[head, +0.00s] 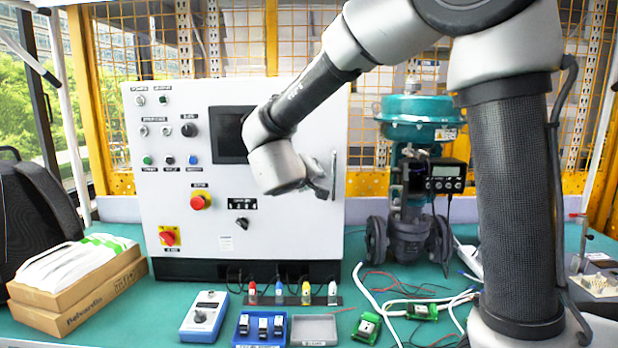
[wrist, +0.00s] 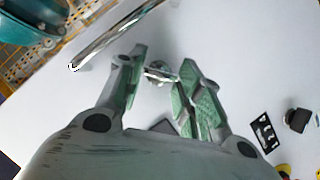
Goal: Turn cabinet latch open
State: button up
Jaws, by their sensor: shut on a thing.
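The white control cabinet (head: 285,232) stands upright at the back of the bench. My gripper (head: 323,186) is at the right part of its front face, by the vertical metal handle (head: 333,170). In the wrist view, the two green-padded fingers of my gripper (wrist: 160,88) stand on either side of the small metal cabinet latch (wrist: 157,72) and are shut on it. The latch's lower part is partly hidden between the fingers. In the head view my gripper hides the latch. The metal handle (wrist: 115,33) runs close beside the fingers, apart from them.
A teal valve actuator (head: 417,120) with a black positioner (head: 446,176) stands right of the cabinet. A red emergency button (head: 200,201) and a black rotary switch (head: 241,223) are on the panel. Trays, plugs and loose cables (head: 390,300) lie on the bench in front.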

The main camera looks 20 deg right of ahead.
jog(key=shift+s+d+m+y, duration=0.1)
jog(key=shift+d+m+y, duration=0.05)
jog(key=shift+m+y, duration=0.95)
jog(key=shift+d+m+y, duration=0.1)
jog(key=shift+m+y, duration=0.6)
jog(key=shift+m, duration=0.7)
jog(key=o, duration=1)
jog(key=shift+r, duration=0.1)
jog(key=v, duration=1.2)
